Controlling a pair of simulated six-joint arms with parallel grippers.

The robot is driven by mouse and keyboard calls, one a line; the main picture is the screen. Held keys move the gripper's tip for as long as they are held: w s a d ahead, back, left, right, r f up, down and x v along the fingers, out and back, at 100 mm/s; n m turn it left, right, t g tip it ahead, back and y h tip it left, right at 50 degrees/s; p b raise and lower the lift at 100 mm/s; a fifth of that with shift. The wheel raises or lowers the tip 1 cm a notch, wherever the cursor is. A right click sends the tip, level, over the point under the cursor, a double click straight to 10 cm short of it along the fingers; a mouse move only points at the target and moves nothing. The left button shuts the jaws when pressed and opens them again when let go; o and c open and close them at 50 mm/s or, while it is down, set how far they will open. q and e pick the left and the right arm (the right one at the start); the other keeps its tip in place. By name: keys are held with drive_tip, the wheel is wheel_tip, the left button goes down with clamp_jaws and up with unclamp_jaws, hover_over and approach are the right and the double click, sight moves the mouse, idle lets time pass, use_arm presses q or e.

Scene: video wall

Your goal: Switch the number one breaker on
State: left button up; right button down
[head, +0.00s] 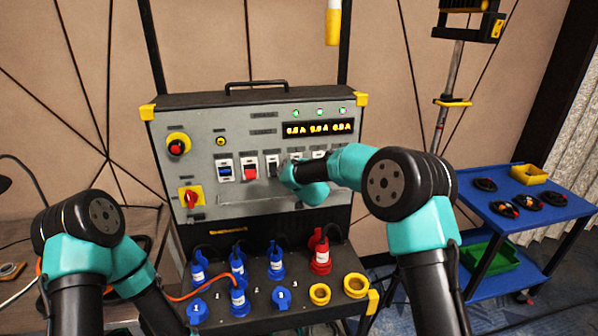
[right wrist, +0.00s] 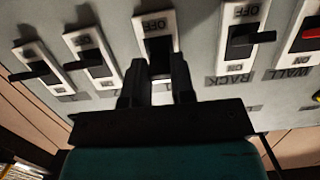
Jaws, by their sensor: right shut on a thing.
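The grey power panel (head: 236,140) stands upright in the head view with a row of breakers across its middle. My right gripper (head: 286,174) is at the breaker row, right of a black-levered breaker (head: 272,164). In the right wrist view my right gripper (right wrist: 158,88) has its two fingers on either side of the lever of a white-framed breaker (right wrist: 152,28), shut on it. OFF shows at that frame's upper end; its lower label is mostly hidden by the fingers, so its number cannot be read. My left gripper is not in view.
A RACK breaker (right wrist: 243,38) and a red-levered breaker (right wrist: 312,34) lie to the right in the wrist view; two black-levered breakers lie left. Blue plugs (head: 238,300) and a red plug (head: 321,256) stand below the panel. A blue cart (head: 545,213) is at right.

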drive_tip(key=shift+r+g, duration=0.15)
drive_tip(key=shift+g, duration=0.15)
idle(0.4)
drive_tip(key=c, duration=1)
unclamp_jaws()
drive_tip(key=shift+o, duration=0.2)
drive_tip(key=shift+s, duration=0.15)
drive_tip(key=v, duration=1.7)
